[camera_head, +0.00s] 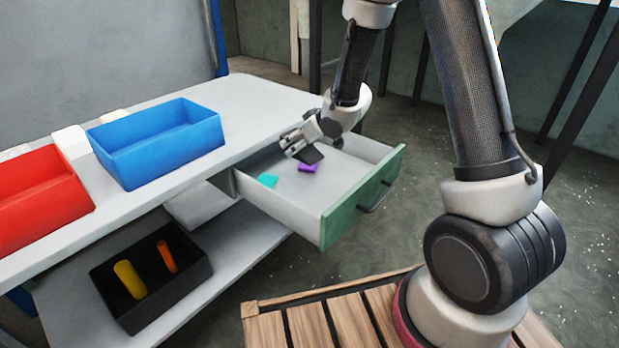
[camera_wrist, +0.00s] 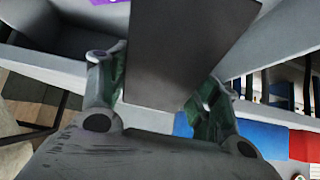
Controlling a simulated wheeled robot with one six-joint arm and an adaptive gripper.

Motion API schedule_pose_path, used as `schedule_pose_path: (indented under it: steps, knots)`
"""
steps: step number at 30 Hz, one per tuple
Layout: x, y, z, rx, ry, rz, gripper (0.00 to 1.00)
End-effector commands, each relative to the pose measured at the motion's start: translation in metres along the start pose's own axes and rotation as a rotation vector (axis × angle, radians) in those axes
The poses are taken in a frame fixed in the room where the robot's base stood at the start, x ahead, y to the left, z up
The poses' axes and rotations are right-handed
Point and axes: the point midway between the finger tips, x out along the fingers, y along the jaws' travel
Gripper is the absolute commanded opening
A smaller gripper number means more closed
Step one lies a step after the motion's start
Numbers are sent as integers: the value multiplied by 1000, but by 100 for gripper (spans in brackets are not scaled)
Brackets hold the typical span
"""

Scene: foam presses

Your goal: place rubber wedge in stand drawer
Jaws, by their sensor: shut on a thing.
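My gripper (camera_head: 304,142) is over the open stand drawer. It is shut on a dark grey wedge-like block, the rubber wedge (camera_wrist: 186,52), which fills the middle of the wrist view between both fingers (camera_wrist: 160,95). In the head view the wedge (camera_head: 310,155) shows as a small dark piece below the fingers, inside the drawer's outline; I cannot tell whether it touches the floor. The stand drawer (camera_head: 335,212) has a green front with a dark handle and pale inside walls, and is pulled out. A purple piece (camera_head: 307,168) and a teal piece (camera_head: 267,181) lie in it.
A blue bin (camera_head: 165,160) and a red bin (camera_head: 40,215) stand on the white top. A black tray (camera_head: 195,288) with a yellow cylinder (camera_head: 130,279) and an orange one (camera_head: 167,256) is on the lower shelf. The drawer's front half is free.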

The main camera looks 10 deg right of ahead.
Motion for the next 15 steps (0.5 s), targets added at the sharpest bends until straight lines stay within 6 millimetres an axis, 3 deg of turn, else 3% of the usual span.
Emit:
schedule_pose_path:
  steps: [9, 15]
  knots:
    - [34, -6, 48, -25, -2, 3, 31]
    - [52, -5, 64, -25, 0, 4, 31]
